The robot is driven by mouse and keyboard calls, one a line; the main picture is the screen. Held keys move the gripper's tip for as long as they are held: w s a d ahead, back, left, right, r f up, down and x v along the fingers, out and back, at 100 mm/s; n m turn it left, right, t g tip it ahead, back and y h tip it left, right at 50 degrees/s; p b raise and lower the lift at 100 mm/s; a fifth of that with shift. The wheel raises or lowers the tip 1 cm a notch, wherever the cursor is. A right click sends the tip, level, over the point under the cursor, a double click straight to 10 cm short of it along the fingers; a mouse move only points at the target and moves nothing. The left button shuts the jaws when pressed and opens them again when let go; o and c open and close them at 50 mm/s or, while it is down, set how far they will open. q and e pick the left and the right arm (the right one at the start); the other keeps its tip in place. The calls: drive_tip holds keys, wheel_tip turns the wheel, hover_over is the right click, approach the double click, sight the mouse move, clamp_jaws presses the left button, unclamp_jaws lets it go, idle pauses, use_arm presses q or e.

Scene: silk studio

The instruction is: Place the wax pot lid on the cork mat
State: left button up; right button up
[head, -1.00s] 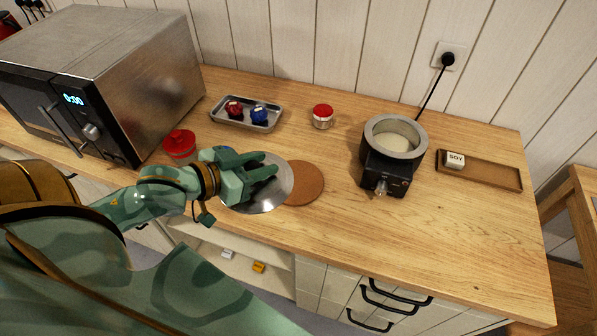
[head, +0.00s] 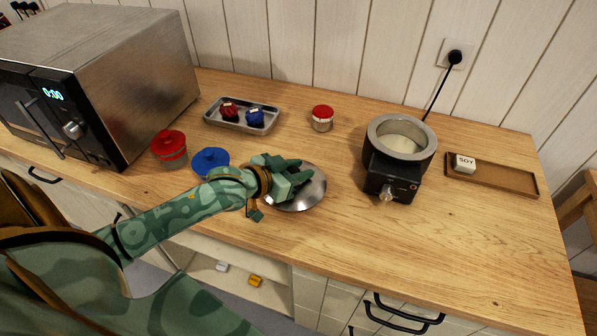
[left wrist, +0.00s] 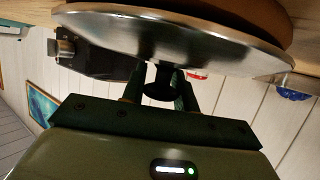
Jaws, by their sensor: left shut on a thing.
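The wax pot lid (head: 297,198) is a silver disc, and it fills the top of the left wrist view (left wrist: 150,38) with a dark knob (left wrist: 159,82). My left gripper (head: 297,179) is shut on this knob. The lid covers the cork mat, which is hidden in the head view. In the left wrist view, which is upside down, the mat's brown edge (left wrist: 245,14) shows just beyond the lid. I cannot tell whether lid and mat touch. My right gripper is not in view.
The wax pot (head: 400,140) stands to the right, uncovered. A wooden tray (head: 505,180) holds a SOY block (head: 466,163). A red-lidded jar (head: 322,118), a metal tray (head: 240,128), and red (head: 169,148) and blue (head: 210,162) jars stand around. The front right counter is clear.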

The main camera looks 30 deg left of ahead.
use_arm(q)
drive_tip(key=shift+r, duration=0.1)
drive_tip(key=o, duration=1)
drive_tip(key=shift+o, duration=0.2)
drive_tip(key=p+v, duration=0.3)
drive_tip(key=v, duration=0.8)
drive_tip(key=shift+s+r, duration=0.15)
drive_tip(key=shift+s+a+r, duration=0.1)
drive_tip(key=shift+s, duration=0.25)
